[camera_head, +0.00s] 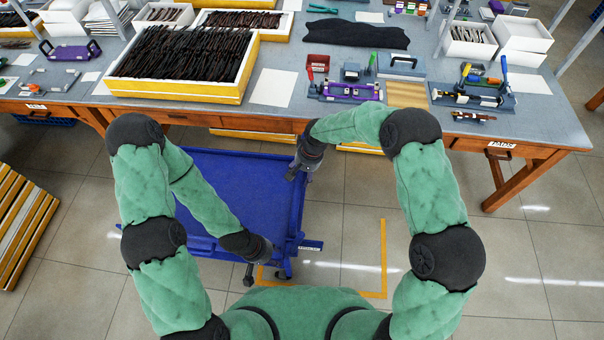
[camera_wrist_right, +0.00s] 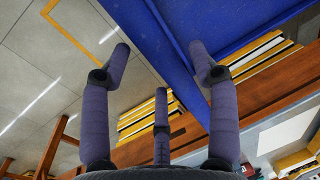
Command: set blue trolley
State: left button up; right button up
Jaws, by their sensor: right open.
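The blue trolley (camera_head: 262,184) stands on the floor in front of the table, with a flat top and a raised rim. In the head view my right gripper (camera_head: 297,170) is at its far right corner. In the right wrist view its fingers (camera_wrist_right: 160,55) are spread apart, with the trolley's blue edge (camera_wrist_right: 172,50) running between them; contact is unclear. My left gripper (camera_head: 256,272) is at the trolley's near right corner; its fingers are too small to judge. Yellow floor lines (camera_head: 384,262) mark a corner to the right of the trolley. My left arm hides part of the trolley.
The long table (camera_head: 270,112) spans the back, with a tray of dark frames (camera_head: 185,55), tools and fixtures. Its wooden leg (camera_head: 520,183) stands at right. Yellow-edged stacks (camera_head: 22,222) sit at left. Tiled floor is clear on the right.

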notch_tip(320, 180, up, 11)
jog(key=d, duration=0.2)
jog(key=shift+s, duration=0.15)
dwell(0.6)
